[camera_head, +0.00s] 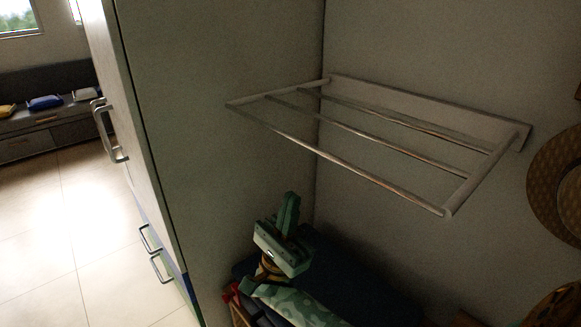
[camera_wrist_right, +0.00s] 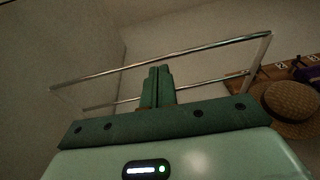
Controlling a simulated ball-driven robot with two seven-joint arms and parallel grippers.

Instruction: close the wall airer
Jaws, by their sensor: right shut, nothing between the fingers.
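The wall airer (camera_head: 340,159) is a pale frame with several thin bars. It is folded out from its wall plate (camera_head: 430,108) and sticks out roughly level in the nook. My right gripper (camera_head: 291,196) is below the airer's front left part, pointing up, shut and empty. In the right wrist view my gripper's fingers (camera_wrist_right: 160,72) are together. The airer's front bar (camera_wrist_right: 175,57) runs across behind the fingertips there, and I cannot tell the exact gap. My left gripper is in neither view.
A tall cabinet (camera_head: 160,130) with metal handles stands at the left. A woven hat (camera_head: 558,185) hangs at the right, also in the right wrist view (camera_wrist_right: 288,101). Dark folded cloth (camera_head: 365,285) lies below the airer. Tiled floor (camera_head: 75,230) is open at far left.

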